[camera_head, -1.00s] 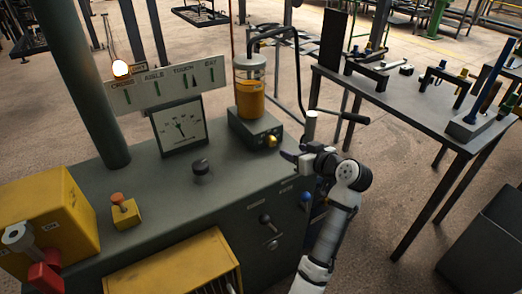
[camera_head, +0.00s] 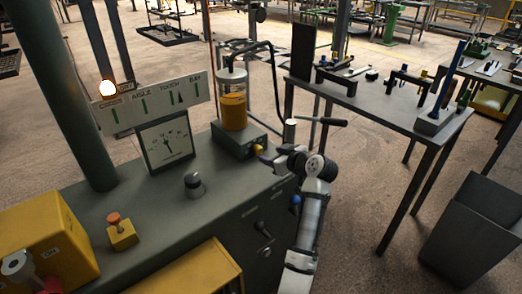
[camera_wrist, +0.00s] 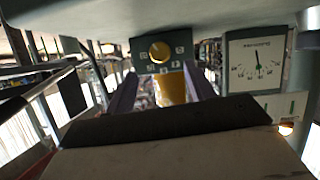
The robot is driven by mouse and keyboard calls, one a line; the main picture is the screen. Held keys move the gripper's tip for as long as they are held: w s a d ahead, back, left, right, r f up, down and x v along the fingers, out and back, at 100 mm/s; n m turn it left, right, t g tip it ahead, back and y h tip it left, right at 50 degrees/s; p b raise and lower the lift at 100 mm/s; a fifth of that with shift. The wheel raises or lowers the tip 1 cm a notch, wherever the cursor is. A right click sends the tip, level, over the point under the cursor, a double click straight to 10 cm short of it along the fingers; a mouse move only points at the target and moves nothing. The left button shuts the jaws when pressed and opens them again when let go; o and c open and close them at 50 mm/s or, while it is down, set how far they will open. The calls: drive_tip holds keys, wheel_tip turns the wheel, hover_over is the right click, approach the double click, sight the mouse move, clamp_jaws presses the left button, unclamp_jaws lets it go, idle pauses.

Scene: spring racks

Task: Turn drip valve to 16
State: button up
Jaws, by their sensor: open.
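The drip valve is a yellow round knob (camera_head: 258,149) on the front of the dark green box (camera_head: 228,140) under a glass cylinder of yellow oil (camera_head: 233,110). In the wrist view, which is upside down, the knob (camera_wrist: 160,52) faces me near the top centre, with small pale markings around it too small to read. My gripper (camera_head: 266,160) is just in front of the knob, to its lower right in the head view. In the wrist view its two purple fingers (camera_wrist: 161,92) are apart, with nothing held between them. I cannot tell whether they touch the knob.
A table with tools (camera_head: 385,105) stands at right.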

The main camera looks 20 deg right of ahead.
sight(260, 151)
drive_tip(key=p+x, duration=0.1)
drive_tip(key=x, duration=0.6)
drive_tip(key=shift+w+a+f, duration=0.1)
drive_tip(key=shift+w, duration=0.05)
drive_tip(key=c, duration=1)
drive_tip(key=shift+d+m+g+y+b, duration=0.2)
drive_tip(key=shift+m+g+y+b, duration=0.3)
drive_tip(key=shift+m+y, duration=1.25)
drive_tip(key=shift+m+h, duration=0.35)
drive_tip(key=shift+m, duration=0.1)
drive_tip(key=o, duration=1)
